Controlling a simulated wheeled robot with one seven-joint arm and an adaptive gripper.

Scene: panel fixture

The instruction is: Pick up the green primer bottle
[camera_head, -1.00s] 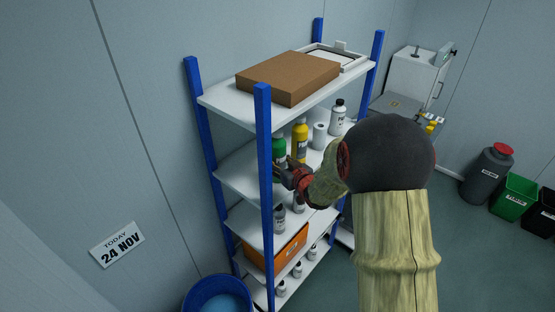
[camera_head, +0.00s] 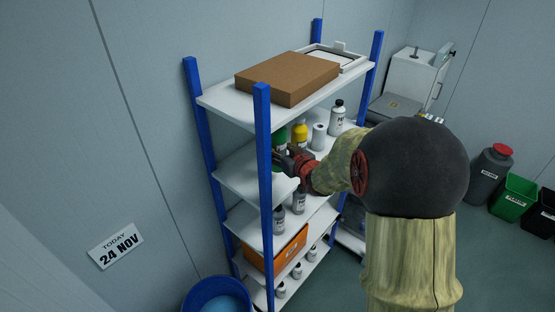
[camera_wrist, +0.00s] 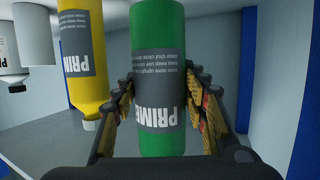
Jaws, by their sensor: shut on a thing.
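The green primer bottle (camera_wrist: 160,45) fills the middle of the wrist view, with a grey label reading PRIME. It also shows in the head view (camera_head: 280,136), partly hidden behind the shelf post and my gripper. My gripper (camera_wrist: 160,112) is shut on the green bottle, with one finger on each side of it. In the head view my gripper (camera_head: 285,160) reaches between the shelves from the right. A yellow bottle (camera_wrist: 82,50) with a similar label stands beside the green one. I cannot tell whether the green bottle touches the shelf.
The blue post (camera_head: 264,180) stands just left of my gripper. A cardboard box (camera_head: 288,78) lies on the top shelf. An orange bin (camera_head: 280,252) sits below.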

